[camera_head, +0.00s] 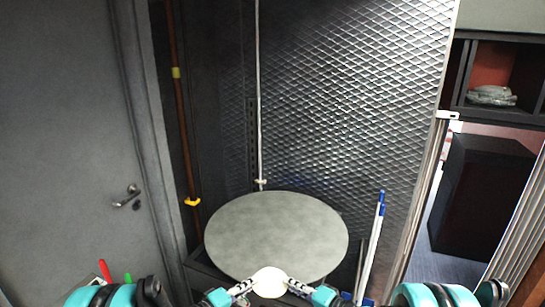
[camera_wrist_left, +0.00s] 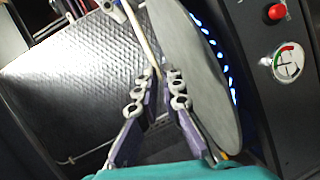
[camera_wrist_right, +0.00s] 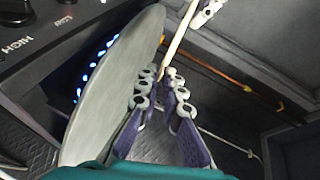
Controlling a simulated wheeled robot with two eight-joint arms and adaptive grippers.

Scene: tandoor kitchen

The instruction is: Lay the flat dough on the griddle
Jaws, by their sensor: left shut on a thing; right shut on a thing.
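The flat dough (camera_head: 269,282) is a small pale round disc, held level between my two grippers at the near edge of the griddle. My left gripper (camera_head: 242,290) is shut on its left edge and my right gripper (camera_head: 298,287) on its right edge. The griddle (camera_head: 276,230) is a large bare grey disc. In the left wrist view the dough (camera_wrist_left: 145,38) shows edge-on as a thin strip, apart from the griddle face (camera_wrist_left: 185,50). In the right wrist view the dough (camera_wrist_right: 181,35) is also edge-on, with the griddle (camera_wrist_right: 115,85) beside it.
Blue flames (camera_wrist_left: 215,55) burn under the griddle. A stove panel with a red knob (camera_wrist_left: 275,12) and a gauge (camera_wrist_left: 287,62) faces my side. A textured metal wall (camera_head: 350,90) stands behind. Blue-and-white rods (camera_head: 373,245) stand right of the griddle; a door (camera_head: 70,130) is at left.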

